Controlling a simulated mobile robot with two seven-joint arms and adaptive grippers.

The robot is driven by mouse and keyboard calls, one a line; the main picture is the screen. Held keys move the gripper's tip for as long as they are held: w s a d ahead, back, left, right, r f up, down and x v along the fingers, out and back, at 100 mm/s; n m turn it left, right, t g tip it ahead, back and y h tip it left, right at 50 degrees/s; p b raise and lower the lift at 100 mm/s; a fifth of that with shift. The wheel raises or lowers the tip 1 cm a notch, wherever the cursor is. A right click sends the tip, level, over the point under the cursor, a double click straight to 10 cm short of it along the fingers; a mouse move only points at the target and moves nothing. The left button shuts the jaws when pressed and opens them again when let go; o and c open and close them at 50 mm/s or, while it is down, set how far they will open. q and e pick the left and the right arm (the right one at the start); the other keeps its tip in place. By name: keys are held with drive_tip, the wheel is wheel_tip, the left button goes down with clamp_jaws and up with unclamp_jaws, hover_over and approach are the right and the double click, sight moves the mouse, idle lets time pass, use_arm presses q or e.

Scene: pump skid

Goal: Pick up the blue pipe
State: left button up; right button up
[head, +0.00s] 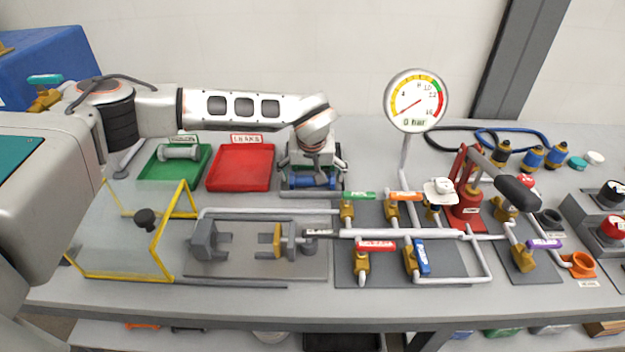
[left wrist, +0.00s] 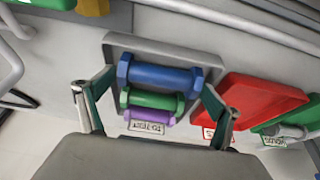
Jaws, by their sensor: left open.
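The blue pipe (head: 314,183) lies in a grey tray (left wrist: 117,44) at the back of the bench. In the left wrist view the blue pipe (left wrist: 160,76) has hex ends and lies beside a green pipe (left wrist: 152,100) and a purple pipe (left wrist: 148,116). My left gripper (head: 312,176) is over the tray, pointing down. In the left wrist view its fingers (left wrist: 158,88) are spread apart, one towards each end of the blue pipe, with nothing held. I cannot tell the height gap. The gripper hides part of the tray in the head view. My right gripper is not in view.
The red LEAKS tray (head: 240,168) and a green tray (head: 150,170) with a grey pipe stand left of the grey tray. Pipework with valves and a gauge (head: 416,101) stands to the right and in front. A yellow-framed clear guard (head: 158,238) is at front left.

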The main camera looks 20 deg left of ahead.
use_arm(q)
drive_tip(key=shift+w+f, duration=0.3)
drive_tip(key=shift+f, duration=0.35)
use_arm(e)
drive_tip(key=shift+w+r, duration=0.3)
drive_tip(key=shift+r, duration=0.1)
use_arm(q)
drive_tip(key=c, duration=1.2)
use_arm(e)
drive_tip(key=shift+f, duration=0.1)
use_arm(q)
drive_tip(key=shift+r, duration=0.1)
